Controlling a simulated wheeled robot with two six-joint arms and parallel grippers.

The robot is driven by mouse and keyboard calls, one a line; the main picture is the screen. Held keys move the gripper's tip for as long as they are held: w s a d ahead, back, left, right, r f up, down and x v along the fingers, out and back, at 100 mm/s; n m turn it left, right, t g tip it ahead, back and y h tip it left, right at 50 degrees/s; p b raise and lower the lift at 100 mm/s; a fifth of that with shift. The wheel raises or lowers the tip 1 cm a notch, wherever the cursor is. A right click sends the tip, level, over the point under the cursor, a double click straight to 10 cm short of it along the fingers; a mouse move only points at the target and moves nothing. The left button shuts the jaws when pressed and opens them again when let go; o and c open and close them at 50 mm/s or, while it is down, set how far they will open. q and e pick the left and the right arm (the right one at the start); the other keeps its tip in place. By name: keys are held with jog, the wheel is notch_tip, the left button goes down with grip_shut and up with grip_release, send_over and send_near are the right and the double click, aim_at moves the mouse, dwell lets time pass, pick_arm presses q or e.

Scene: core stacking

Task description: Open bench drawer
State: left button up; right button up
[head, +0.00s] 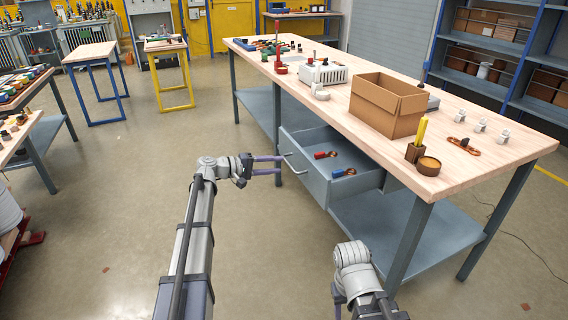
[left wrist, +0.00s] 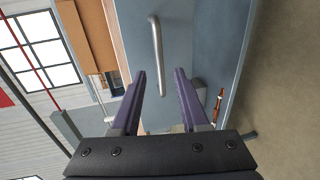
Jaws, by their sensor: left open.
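The bench drawer (head: 318,180) is grey and stands pulled out from under the wooden-topped bench (head: 460,168). A red and a blue item with copper-coloured rings lie inside it. Its bar handle (head: 294,164) is on the front panel and also shows in the left wrist view (left wrist: 156,50). My left gripper (head: 280,165) is open with purple fingers, right at the handle. In the left wrist view the handle's lower end shows between the open fingers (left wrist: 160,75); I cannot tell whether they touch it. My right arm is at the bottom; its gripper (head: 340,297) shows only partly.
On the bench stand an open cardboard box (head: 383,108), a brown holder with yellow sticks (head: 414,152), a round tin (head: 429,165) and a white crate (head: 323,73). A lower shelf (head: 400,228) spans the legs. The floor left of the drawer is clear.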

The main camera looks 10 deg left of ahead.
pick_arm(q)
jog(key=shift+v, duration=1)
jog(key=s+d+f+m+g+y, duration=0.2)
jog(key=s+d+f+g+y, duration=0.1)
jog(key=s+d+f, duration=0.4)
jog(key=s+d+f+m+g+y, duration=0.25)
jog(key=s+f, duration=0.35)
jog(key=s, duration=0.3)
jog(key=s+a+f+m+g+y, duration=0.1)
jog(key=s+f+y, duration=0.1)
jog(key=s+y, duration=0.35)
jog(key=s+a+f+m+g+y, duration=0.1)
jog(key=s+f+m+g+y, duration=0.1)
jog(key=s, duration=0.7)
jog(key=s+d+m, duration=0.4)
jog(key=s+d, duration=0.1)
jog(key=d, duration=0.5)
notch_tip(320, 180, up, 27)
jog(key=p, duration=2.7)
jog(key=shift+w+d+g+y+p, duration=0.2)
jog(key=shift+d+g+y+p, duration=0.1)
jog(key=shift+g+y, duration=0.15)
